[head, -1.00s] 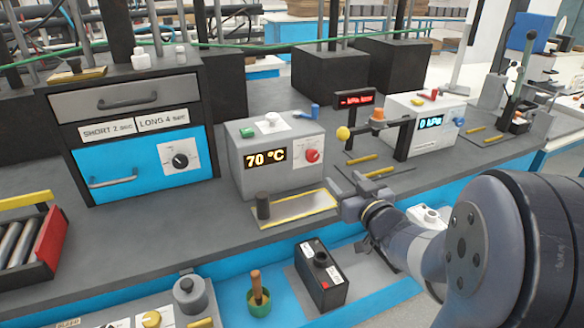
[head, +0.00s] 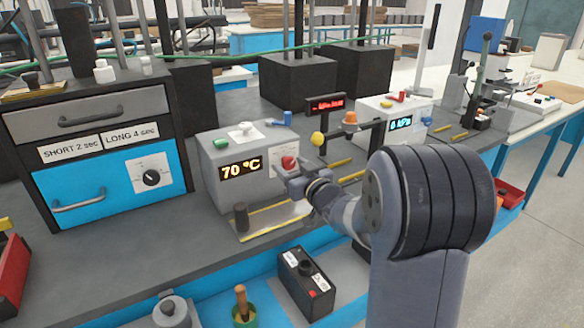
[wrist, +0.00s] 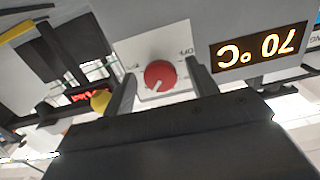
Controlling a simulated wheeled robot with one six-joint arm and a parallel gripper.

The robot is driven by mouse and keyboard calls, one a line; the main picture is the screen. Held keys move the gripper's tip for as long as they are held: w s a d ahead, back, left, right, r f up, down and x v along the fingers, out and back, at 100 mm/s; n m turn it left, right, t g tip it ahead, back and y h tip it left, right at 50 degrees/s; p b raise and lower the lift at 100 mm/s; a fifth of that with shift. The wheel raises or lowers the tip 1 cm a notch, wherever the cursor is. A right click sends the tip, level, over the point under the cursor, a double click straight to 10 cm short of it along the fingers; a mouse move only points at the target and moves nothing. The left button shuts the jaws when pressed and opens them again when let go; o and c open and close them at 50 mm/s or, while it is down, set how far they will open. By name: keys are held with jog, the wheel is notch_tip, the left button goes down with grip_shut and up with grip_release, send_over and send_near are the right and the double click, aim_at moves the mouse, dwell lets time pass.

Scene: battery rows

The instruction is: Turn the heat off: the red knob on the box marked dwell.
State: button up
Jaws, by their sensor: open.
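The red knob (head: 289,162) is on the front of a grey box (head: 209,168) whose display reads 70 °C. In the wrist view, upside down, the knob (wrist: 160,74) sits on a white plate with a small OFF label. Its pale pointer mark is turned away from that label. My gripper (head: 292,176) is open, right at the knob; in the wrist view its fingers (wrist: 161,82) stand on either side of it, with gaps showing. I cannot read the word dwell anywhere. A cabinet (head: 105,152) to the left has labels SHORT 2 sec and LONG 4 sec and a black knob (head: 151,177).
A yellow-edged tray (head: 275,222) with a dark cylinder (head: 241,216) lies below the box. A yellow ball (head: 317,139) on a stand is close right of my gripper. A black battery (head: 306,283) stands in front. A white kPa box (head: 391,107) is farther right.

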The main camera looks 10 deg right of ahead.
jog(key=c, duration=1)
jog(key=shift+o, duration=0.2)
